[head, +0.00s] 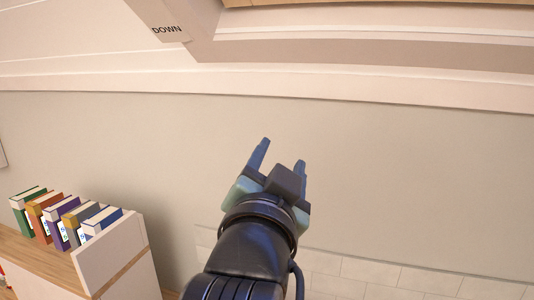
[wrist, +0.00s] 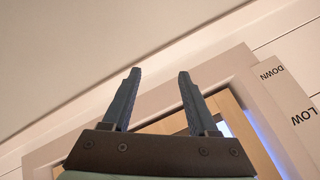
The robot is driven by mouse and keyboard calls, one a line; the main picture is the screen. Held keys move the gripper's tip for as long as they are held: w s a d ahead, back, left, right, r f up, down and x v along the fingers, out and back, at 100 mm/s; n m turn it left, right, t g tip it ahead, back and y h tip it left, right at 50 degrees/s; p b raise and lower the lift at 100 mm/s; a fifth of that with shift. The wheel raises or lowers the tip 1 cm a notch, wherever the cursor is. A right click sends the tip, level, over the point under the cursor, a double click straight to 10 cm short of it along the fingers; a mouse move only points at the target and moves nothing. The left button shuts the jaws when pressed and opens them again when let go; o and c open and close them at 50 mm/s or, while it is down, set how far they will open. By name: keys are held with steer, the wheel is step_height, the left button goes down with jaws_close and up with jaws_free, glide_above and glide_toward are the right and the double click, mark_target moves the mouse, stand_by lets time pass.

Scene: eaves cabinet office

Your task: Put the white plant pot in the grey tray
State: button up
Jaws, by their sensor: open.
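My gripper (head: 281,152) is raised in front of a bare wall in the head view. Its two fingers are apart with nothing between them. In the wrist view the gripper (wrist: 157,75) also shows open and empty, with the sloping ceiling and a framed opening behind it. The white plant pot and the grey tray are in neither view.
Several coloured books or binders (head: 65,216) stand on a wooden-topped cabinet (head: 40,252) at the lower left, beside a white end panel (head: 110,250). A sign marked DOWN (head: 166,29) hangs at the top. White tiles (head: 375,275) line the lower wall.

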steer(key=s+a+r+n+t+y, duration=0.2)
steer(key=s+r+n+t, duration=0.6)
steer(key=s+r, duration=0.7)
steer(key=shift+s+r+t+y, duration=0.2)
steer(key=shift+r+t+y, duration=0.2)
steer(key=shift+r+y, duration=0.3)
step_height(320, 180, down, 7)
steer(key=b, duration=0.7)
steer(key=shift+f, duration=0.15)
steer(key=shift+w+a, duration=0.1)
steer(key=shift+c, duration=0.7)
steer(key=shift+r, duration=0.2)
